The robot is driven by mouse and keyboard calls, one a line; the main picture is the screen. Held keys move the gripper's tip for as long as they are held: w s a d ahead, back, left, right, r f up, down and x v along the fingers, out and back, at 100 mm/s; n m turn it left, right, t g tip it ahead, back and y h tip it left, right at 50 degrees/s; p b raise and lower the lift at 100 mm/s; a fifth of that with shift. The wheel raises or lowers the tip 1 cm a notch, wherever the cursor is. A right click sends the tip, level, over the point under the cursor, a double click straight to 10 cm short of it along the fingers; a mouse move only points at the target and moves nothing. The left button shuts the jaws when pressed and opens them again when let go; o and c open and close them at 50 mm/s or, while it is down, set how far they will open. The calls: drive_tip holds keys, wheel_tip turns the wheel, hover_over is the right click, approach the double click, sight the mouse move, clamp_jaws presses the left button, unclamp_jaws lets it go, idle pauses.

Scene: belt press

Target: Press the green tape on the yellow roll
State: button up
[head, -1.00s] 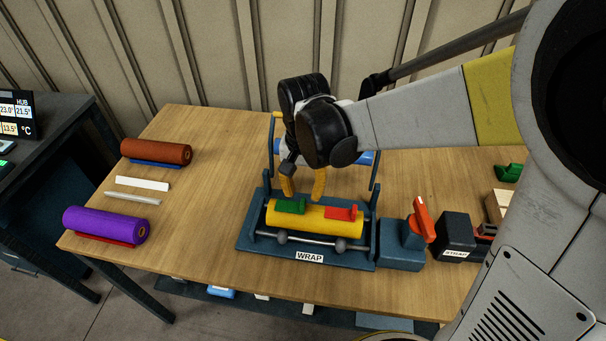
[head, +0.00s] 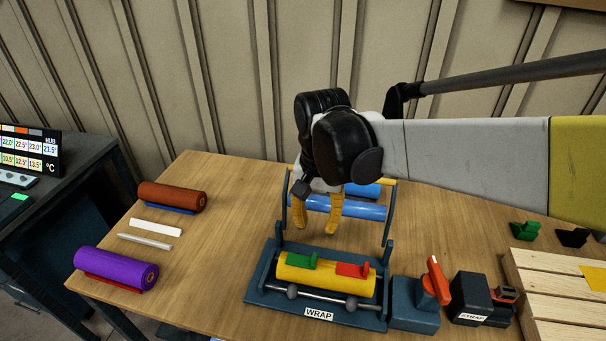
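The yellow roll (head: 325,282) lies across the dark blue cradle labelled WRAP. The green tape (head: 297,261) sits on the roll's upper left side, with a small raised tab. A red tape (head: 353,270) sits on the roll's right side. My gripper (head: 317,226) hangs above and behind the roll, its two yellow fingers pointing down and spread apart with nothing between them. The fingertips appear clear of the green tape.
A hinged frame with a blue roller (head: 345,207) stands up behind the cradle (head: 262,281). A red-handled switch (head: 433,283) and a STRAP device (head: 470,297) are at right. A slatted wooden pallet (head: 545,290) is farther right. Purple (head: 112,267) and brown (head: 172,196) rolls lie at left.

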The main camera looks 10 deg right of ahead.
wheel_tip(320, 180, up, 6)
drive_tip(key=p, duration=0.4)
drive_tip(key=shift+p, duration=0.35)
drive_tip(key=shift+r, duration=0.1)
idle(0.4)
drive_tip(key=d+r+p, duration=0.1)
drive_tip(key=s+d+r+p, duration=0.1)
drive_tip(key=d+r+p, duration=0.1)
drive_tip(key=d, duration=0.1)
drive_tip(key=shift+s, duration=0.25)
idle(0.3)
idle(0.5)
drive_tip(key=s+d+f+n+t+b, duration=0.2)
drive_tip(key=s+d+f+t+b, duration=0.1)
drive_tip(key=f+b, duration=0.3)
drive_tip(key=s+d+f+n+t+b, duration=0.2)
drive_tip(key=s+d+f+t+b, duration=0.1)
drive_tip(key=b, duration=0.5)
wheel_tip(320, 180, down, 4)
drive_tip(key=shift+s+d+r+t, duration=0.25)
drive_tip(key=shift+s+t, duration=0.25)
drive_tip(key=shift+s, duration=0.6)
